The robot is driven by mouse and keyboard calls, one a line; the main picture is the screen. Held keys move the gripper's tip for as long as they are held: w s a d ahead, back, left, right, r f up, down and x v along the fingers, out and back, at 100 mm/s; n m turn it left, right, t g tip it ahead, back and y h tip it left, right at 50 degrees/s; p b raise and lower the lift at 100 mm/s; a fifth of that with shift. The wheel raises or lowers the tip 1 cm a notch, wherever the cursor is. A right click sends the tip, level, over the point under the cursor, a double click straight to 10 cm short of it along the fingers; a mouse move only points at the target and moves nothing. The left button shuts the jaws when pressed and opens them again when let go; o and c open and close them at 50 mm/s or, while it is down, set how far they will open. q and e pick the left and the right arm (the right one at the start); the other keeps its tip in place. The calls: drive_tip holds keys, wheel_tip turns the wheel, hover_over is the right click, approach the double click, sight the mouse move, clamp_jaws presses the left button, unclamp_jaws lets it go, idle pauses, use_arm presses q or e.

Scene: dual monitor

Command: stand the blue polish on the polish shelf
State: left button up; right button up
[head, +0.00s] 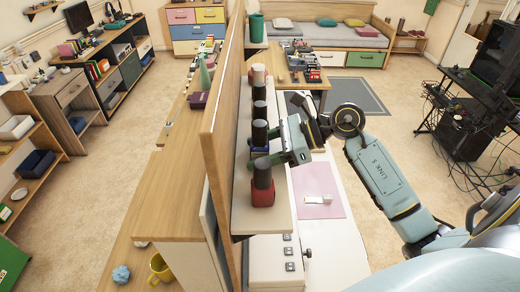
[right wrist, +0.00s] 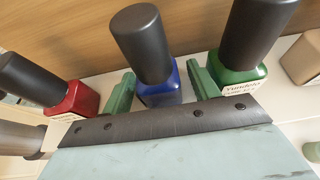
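The blue polish (head: 259,150), with a tall black cap, stands upright on the polish shelf (head: 240,215) in the row of bottles. It also shows in the middle of the right wrist view (right wrist: 160,92). My right gripper (head: 277,150) reaches in from the right at shelf height. In the right wrist view its two green fingers (right wrist: 160,90) are spread, one on each side of the blue polish, with a narrow gap visible at the right finger. My left gripper is not in view.
A red polish (head: 263,190) stands nearer on the shelf, and a green polish (right wrist: 238,72) stands close beside the right finger. A beige bottle (right wrist: 301,58) is beyond it. A wooden panel (head: 222,150) backs the shelf. A pink mat (head: 316,192) lies below.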

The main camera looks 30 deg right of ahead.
drive_tip(key=shift+r+p, duration=0.25)
drive_tip(key=shift+p, duration=0.05)
drive_tip(key=b+v, duration=0.3)
drive_tip(key=v, duration=0.9)
